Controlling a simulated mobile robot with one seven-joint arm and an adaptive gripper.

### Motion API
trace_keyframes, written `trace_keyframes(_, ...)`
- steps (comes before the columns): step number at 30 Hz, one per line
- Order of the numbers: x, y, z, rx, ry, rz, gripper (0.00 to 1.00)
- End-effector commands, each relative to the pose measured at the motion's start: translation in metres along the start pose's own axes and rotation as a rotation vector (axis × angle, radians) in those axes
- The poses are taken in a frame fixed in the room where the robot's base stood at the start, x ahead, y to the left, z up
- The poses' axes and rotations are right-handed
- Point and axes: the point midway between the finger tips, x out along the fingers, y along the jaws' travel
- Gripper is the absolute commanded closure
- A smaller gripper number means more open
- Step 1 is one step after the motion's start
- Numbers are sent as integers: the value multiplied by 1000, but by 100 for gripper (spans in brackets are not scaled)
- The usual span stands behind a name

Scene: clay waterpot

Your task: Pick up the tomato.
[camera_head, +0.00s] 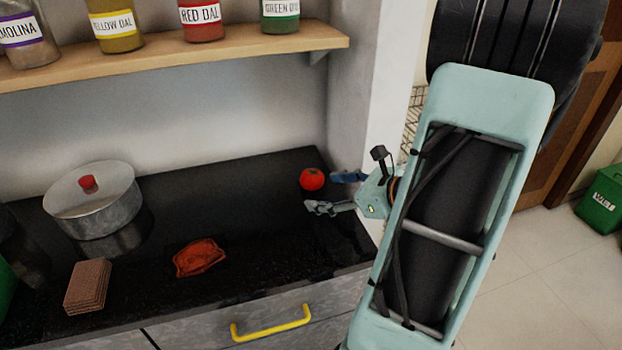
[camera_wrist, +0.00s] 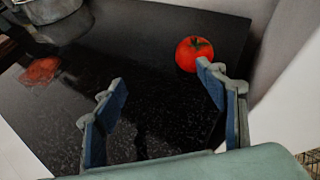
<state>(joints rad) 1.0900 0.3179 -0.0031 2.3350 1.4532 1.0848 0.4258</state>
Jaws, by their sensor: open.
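A red tomato (camera_head: 312,179) sits on the black countertop (camera_head: 262,205) near its right end, close to the wall. It also shows in the wrist view (camera_wrist: 194,54), with its green stem on top, just beyond the right finger. My gripper (camera_head: 322,193) is open and empty above the right end of the counter, close to the tomato. In the wrist view both fingers of my gripper (camera_wrist: 160,100) are spread with bare counter between them. The tomato is outside the gap, ahead of the fingertips. I cannot tell how high the fingers are above the counter.
A lidded metal pot (camera_head: 95,205), an orange-red crumpled item (camera_head: 199,257) and a brown ridged block (camera_head: 88,286) stand left on the counter. A wooden shelf (camera_head: 180,62) with labelled jars hangs above. A white wall (camera_head: 360,90) borders the counter's right end.

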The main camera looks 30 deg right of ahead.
Motion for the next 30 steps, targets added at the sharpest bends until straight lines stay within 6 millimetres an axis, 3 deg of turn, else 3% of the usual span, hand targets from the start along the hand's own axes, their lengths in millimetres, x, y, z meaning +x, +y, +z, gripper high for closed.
trace_keyframes(3, -12, -21, -8, 118, -47, -84, 35)
trace_keyframes(8, -16, -34, -10, 185, -78, -129, 35)
trace_keyframes(18, 37, -42, -8, 189, -81, -133, 35)
trace_keyframes(26, 53, -45, -6, 187, -80, -133, 35)
trace_keyframes(30, 71, -48, -9, 188, -80, -132, 35)
